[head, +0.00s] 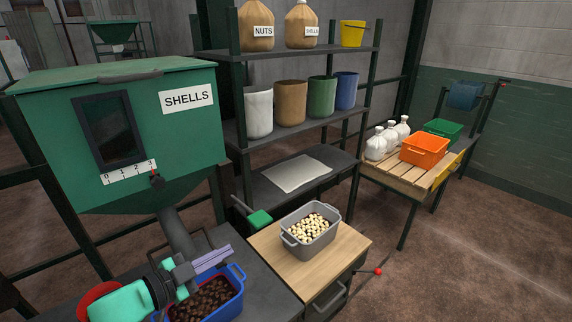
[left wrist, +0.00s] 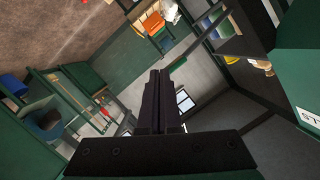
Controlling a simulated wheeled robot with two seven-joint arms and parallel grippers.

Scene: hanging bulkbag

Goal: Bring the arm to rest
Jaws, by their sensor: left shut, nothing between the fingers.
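My left arm (head: 125,300) comes in from the lower left in the head view. My left gripper (head: 212,258) is over the blue crate (head: 238,294), which holds dark brown shells. The gripper's fingers are together, with nothing seen between them. In the left wrist view the closed fingers (left wrist: 158,105) point out into the room, and no object is at their tips. My right gripper is not in view.
A green hopper (head: 60,120) labelled SHELLS stands behind the gripper, its spout close by. A grey crate (head: 325,252) of pale nuts sits on the wooden-topped cabinet (head: 268,254). Shelves (head: 290,122) with bags and bins stand behind. The floor at right is open.

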